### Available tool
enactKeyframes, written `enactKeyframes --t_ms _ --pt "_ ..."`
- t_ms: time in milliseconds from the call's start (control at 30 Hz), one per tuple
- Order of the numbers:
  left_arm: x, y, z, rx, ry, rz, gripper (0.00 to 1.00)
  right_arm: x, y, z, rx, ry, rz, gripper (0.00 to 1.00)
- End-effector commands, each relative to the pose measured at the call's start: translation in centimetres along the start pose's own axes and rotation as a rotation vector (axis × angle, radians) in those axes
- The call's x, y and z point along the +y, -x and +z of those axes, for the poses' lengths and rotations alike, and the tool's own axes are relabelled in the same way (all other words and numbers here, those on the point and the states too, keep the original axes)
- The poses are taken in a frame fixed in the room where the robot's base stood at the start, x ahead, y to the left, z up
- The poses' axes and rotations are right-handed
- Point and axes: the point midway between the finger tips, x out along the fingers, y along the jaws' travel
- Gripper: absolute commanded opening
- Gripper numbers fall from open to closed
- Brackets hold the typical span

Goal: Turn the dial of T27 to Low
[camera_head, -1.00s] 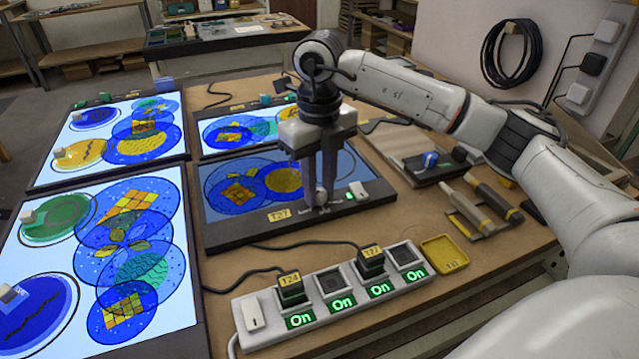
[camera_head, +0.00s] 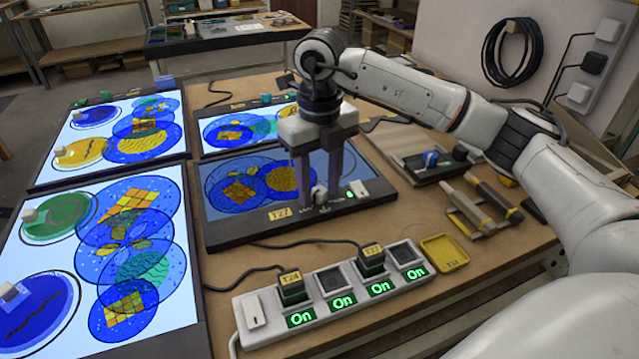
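The T27 light panel is the dark-framed board (camera_head: 225,232) with a yellow T27 tag (camera_head: 279,214) on its front edge; its screen is dimly lit. Its small grey dial (camera_head: 319,194) stands on the front edge, with scale marks beside it too small to read. My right gripper (camera_head: 319,205) points straight down over the dial. Its fingers are apart, one on each side of the dial, with visible gaps, so it is open. My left gripper is out of view.
A power strip (camera_head: 268,341) with several green On labels and black plugs lies in front, a yellow tray (camera_head: 444,253) beside it. A white switch with a green light (camera_head: 357,190) sits right of the dial. Brightly lit panels (camera_head: 60,240) fill the left. Tools (camera_head: 470,208) lie at right.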

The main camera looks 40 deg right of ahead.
Motion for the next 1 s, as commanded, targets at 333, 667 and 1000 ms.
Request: enactKeyframes --t_ms 333,667,1000 --pt "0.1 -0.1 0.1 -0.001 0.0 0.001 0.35 0.0 3.0 0.1 -0.003 0.0 0.0 0.42" --pt "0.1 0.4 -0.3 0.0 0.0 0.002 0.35 0.0 9.3 0.1 -0.003 -0.001 -0.001 0.42" --pt "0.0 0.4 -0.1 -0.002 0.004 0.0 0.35 0.0 10.3 0.0 0.001 0.0 0.0 0.42"
